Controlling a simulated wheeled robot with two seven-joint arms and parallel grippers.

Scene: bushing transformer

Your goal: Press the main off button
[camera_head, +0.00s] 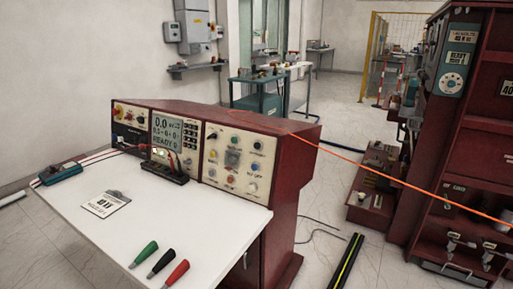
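The red control console (290,165) stands left of centre, with a white tabletop (180,225) in front of it. Its left panel (129,115) has a red button or knob at its left end and several small controls. Its right panel (239,160) has several small coloured buttons and knobs in white, blue and orange. The labels are too small to read, so I cannot tell which control is the main off button. Neither of my grippers is in view.
Green, black and red-handled tools (160,262) lie at the table's front edge. A label card (106,203), a blue meter (61,172) and a black terminal strip (165,169) rest on the tabletop. A dark red cabinet (465,130) stands right, and an orange line crosses toward it.

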